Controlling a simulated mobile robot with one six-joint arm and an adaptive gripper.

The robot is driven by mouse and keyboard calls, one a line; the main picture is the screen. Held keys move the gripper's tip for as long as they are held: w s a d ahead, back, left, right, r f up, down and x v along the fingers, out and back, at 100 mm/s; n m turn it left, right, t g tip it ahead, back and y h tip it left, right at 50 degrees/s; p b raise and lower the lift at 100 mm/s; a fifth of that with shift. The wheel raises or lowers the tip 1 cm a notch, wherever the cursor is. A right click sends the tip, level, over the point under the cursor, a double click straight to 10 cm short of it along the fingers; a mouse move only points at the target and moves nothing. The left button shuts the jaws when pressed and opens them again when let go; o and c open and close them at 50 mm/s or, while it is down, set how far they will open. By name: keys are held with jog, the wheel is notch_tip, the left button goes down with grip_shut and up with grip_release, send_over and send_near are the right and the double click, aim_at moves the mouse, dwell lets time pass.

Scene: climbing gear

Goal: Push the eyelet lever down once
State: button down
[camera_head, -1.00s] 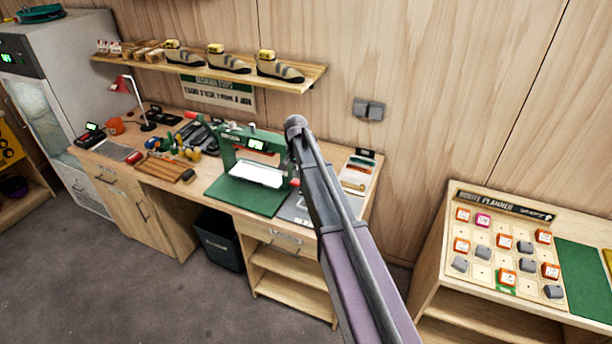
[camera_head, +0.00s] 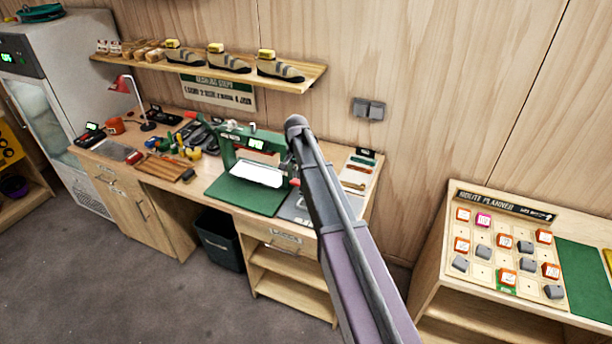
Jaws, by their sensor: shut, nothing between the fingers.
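A green press-like machine (camera_head: 229,149) with a small lit display (camera_head: 255,143) stands on the workbench, behind a green mat (camera_head: 240,196). A white sheet (camera_head: 258,173) lies in its opening. A small red knob (camera_head: 294,182) shows at its right side, beside my arm; I cannot tell whether it belongs to the eyelet lever. My arm rises from the bottom and covers the area right of the machine. My gripper is not visible; the arm's upper end hides what lies behind it.
The wooden workbench (camera_head: 220,215) holds a red lamp (camera_head: 122,84), tools and brown strips at left. A shelf with several shoes (camera_head: 228,62) hangs above. A black bin (camera_head: 220,240) stands below. A route planner board (camera_head: 510,245) is at right. The floor in front is clear.

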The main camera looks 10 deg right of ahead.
notch_tip(320, 180, down, 10)
jog(key=b, duration=0.9)
jog(key=shift+s+r, duration=0.2)
jog(key=shift+r, duration=0.05)
dwell(1.2)
jog(key=shift+a+r, duration=0.1)
jog(key=shift+r+p, duration=6.4)
jog(key=shift+r, duration=0.05)
jog(key=shift+s+f+b, duration=0.3)
jog(key=shift+s+f, duration=0.05)
jog(key=shift+s, duration=0.05)
jog(key=s+f+n+b, duration=0.2)
jog(key=s+f+b, duration=0.2)
jog(key=s, duration=0.5)
jog(key=s+f+n+b, duration=0.2)
jog(key=s+f+b, duration=0.3)
jog(key=s, duration=0.4)
jog(key=s+f+n+b, duration=0.3)
jog(key=s+f+b, duration=0.1)
jog(key=s, duration=0.5)
jog(key=shift+s+d+f+b, duration=0.25)
jog(key=shift+s+f+b, duration=0.1)
jog(key=shift+s+b, duration=0.05)
